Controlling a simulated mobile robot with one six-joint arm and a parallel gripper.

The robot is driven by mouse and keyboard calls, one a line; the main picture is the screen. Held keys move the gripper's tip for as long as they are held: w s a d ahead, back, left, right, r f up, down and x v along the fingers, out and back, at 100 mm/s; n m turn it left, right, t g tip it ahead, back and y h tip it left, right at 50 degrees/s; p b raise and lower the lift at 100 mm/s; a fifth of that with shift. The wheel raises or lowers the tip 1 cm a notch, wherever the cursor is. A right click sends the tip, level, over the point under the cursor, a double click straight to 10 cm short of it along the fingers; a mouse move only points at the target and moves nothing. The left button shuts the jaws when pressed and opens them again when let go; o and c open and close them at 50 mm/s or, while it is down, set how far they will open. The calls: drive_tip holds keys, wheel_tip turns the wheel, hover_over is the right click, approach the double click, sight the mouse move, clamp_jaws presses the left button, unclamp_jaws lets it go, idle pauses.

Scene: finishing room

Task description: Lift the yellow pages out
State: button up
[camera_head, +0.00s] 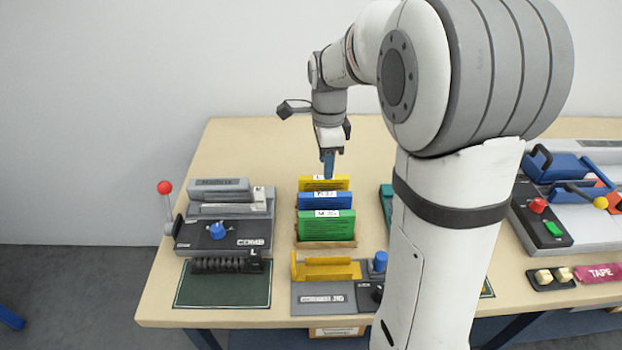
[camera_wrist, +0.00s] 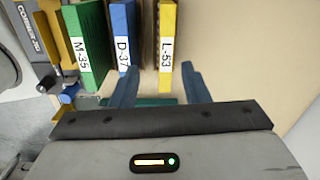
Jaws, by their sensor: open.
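The yellow pages (camera_head: 324,184) stand upright at the back of a small wooden rack (camera_head: 326,244), behind a blue set and a green set. In the wrist view the yellow pages (camera_wrist: 167,30) show a white label reading L-53. My gripper (camera_head: 328,165) is above the rack at the yellow pages, pointing down. In the wrist view its two blue fingers (camera_wrist: 158,84) are open, one on each side of the yellow pages' near end. I cannot tell whether they touch it. The pages' lower part is hidden in the head view.
The blue pages (camera_head: 325,201) and green pages (camera_head: 326,225) stand close in front. A comb machine (camera_head: 222,230) with a red-knobbed lever is at left. A corner jig (camera_head: 325,297) is in front. My arm hides the table's middle; the table behind the rack is clear.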

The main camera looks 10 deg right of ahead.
sight(323, 183)
drive_tip(key=shift+w+f+m, duration=0.35)
drive_tip(key=shift+w+m, duration=0.05)
drive_tip(key=shift+w, duration=0.05)
drive_tip(key=shift+w+f, duration=0.1)
drive_tip(key=shift+f, duration=0.15)
wheel_tip(323, 183, down, 7)
drive_tip(key=shift+f, duration=0.2)
clamp_jaws()
